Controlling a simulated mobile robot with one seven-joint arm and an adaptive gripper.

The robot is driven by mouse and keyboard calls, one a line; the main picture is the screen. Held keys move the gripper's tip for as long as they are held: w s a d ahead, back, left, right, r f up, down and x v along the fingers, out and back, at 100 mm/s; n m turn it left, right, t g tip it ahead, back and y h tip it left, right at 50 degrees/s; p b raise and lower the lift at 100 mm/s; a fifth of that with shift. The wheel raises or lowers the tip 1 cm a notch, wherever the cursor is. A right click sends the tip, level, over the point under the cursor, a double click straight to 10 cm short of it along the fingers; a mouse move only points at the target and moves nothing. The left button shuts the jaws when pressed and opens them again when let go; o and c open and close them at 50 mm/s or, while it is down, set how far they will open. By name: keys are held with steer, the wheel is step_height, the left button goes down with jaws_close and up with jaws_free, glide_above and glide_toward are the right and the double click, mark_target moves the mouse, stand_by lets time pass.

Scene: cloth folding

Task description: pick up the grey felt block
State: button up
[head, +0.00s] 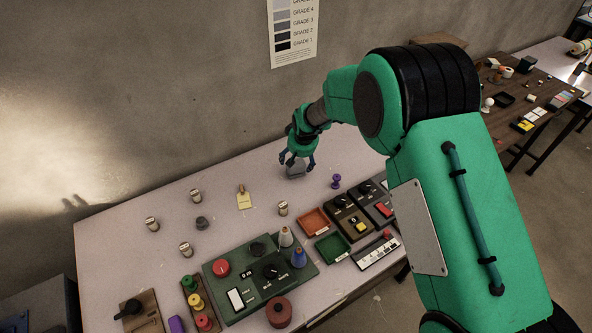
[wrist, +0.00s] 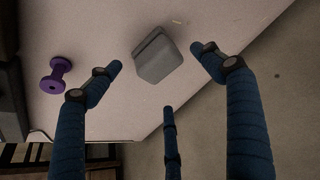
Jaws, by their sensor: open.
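The grey felt block (wrist: 158,57) lies on the pale table, in the upper middle of the wrist view. In the head view the block (head: 295,171) shows just under my gripper (head: 297,164), partly hidden by its fingers. In the wrist view my gripper (wrist: 160,62) is open, with blue fingers spread to the left and right of the block and a third finger below it. I see a gap between the fingers and the block. Nothing is held.
A purple spool (wrist: 57,75) lies to the left in the wrist view and also stands right of my gripper in the head view (head: 336,182). An orange tray (head: 313,222), a green tray (head: 332,248) and control boxes stand nearer. The table edge runs close to the block.

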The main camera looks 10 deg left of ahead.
mark_target(296, 164)
steer(key=shift+w+f, duration=0.15)
steer(key=shift+f, duration=0.25)
steer(key=shift+b+x, duration=1)
steer(key=shift+x, duration=1.65)
steer(key=c, duration=1.2)
